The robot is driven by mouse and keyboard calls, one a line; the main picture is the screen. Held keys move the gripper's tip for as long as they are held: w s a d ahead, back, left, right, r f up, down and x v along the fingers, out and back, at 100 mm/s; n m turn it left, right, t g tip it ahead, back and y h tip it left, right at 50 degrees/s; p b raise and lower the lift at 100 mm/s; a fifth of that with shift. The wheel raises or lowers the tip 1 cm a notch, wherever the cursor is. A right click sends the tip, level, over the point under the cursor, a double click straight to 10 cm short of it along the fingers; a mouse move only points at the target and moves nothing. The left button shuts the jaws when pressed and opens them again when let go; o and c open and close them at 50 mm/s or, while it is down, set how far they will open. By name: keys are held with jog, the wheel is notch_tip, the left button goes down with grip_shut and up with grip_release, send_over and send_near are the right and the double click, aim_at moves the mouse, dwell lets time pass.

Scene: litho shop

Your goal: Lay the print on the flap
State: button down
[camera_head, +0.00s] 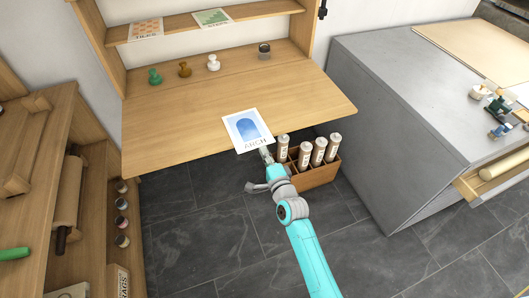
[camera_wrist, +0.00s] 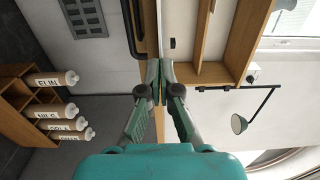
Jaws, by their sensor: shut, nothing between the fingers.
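The print (camera_head: 247,130), a white sheet with a blue arch and the word ARCH, is at the front edge of the wooden flap (camera_head: 180,125). Its lower edge seems to reach slightly past the flap's edge. I cannot tell whether all of it lies flat. My gripper (camera_head: 266,155) is just in front of and below the print's lower right corner. In the wrist view my gripper (camera_wrist: 160,98) has its fingers together, with the flap seen nearly edge-on behind them. The print cannot be made out there.
Several small knobbed pieces (camera_head: 213,63) stand at the back of the flap. Prints lie on the shelf (camera_head: 180,26) above. A wooden crate (camera_head: 318,176) of labelled white tubes stands below, right of my gripper. A grey cabinet (camera_head: 400,110) is at the right. The flap's left side is clear.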

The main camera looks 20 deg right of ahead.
aim_at(261, 144)
jog(key=shift+w, duration=0.2)
jog(key=shift+w, duration=1.85)
jog(key=shift+s, duration=0.1)
